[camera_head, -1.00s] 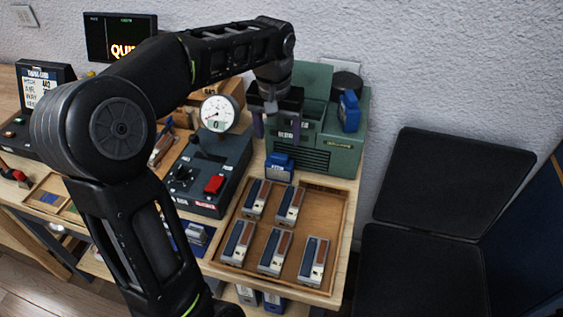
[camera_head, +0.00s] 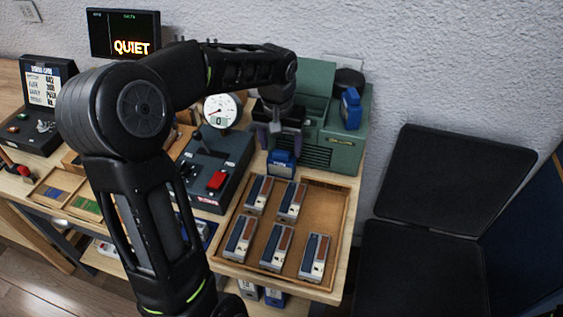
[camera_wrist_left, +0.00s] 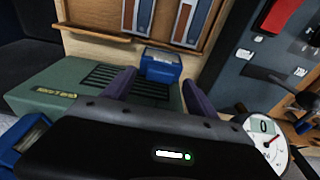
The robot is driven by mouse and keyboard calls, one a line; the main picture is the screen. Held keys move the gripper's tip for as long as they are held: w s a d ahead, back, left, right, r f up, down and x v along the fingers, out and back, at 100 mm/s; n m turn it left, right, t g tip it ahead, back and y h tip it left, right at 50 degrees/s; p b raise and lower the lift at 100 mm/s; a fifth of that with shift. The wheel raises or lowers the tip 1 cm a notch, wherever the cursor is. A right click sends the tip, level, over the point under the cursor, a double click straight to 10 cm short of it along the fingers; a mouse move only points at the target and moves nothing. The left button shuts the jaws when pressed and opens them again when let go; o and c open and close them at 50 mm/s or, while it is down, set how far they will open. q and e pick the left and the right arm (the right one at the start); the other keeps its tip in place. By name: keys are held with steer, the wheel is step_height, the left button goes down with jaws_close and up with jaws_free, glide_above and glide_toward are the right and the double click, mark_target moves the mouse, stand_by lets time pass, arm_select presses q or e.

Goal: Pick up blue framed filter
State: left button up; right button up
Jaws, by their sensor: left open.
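A small blue framed block (camera_head: 281,163), which looks like the blue framed filter, stands at the front of the green machine (camera_head: 345,150), just behind the wooden tray. It also shows in the left wrist view (camera_wrist_left: 161,66), ahead of and between the fingertips. My left gripper (camera_head: 281,138) is open and empty, close behind and above this block, with its dark purple fingers pointing down. In the left wrist view the fingers (camera_wrist_left: 157,86) spread to either side of the block without visible contact. A second blue framed piece (camera_head: 350,109) sits on the machine's right side. My right gripper is not in view.
A wooden tray (camera_head: 325,196) with several grey, blue and brown blocks lies in front. A dark control box (camera_head: 222,163) with a red button and a round gauge (camera_head: 221,110) stands to the left. A black chair (camera_head: 455,180) stands right of the table.

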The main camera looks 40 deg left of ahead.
arm_select(q)
steer(key=shift+w+f, duration=0.1)
steer(key=shift+f, duration=0.8)
steer(key=c, duration=1.2)
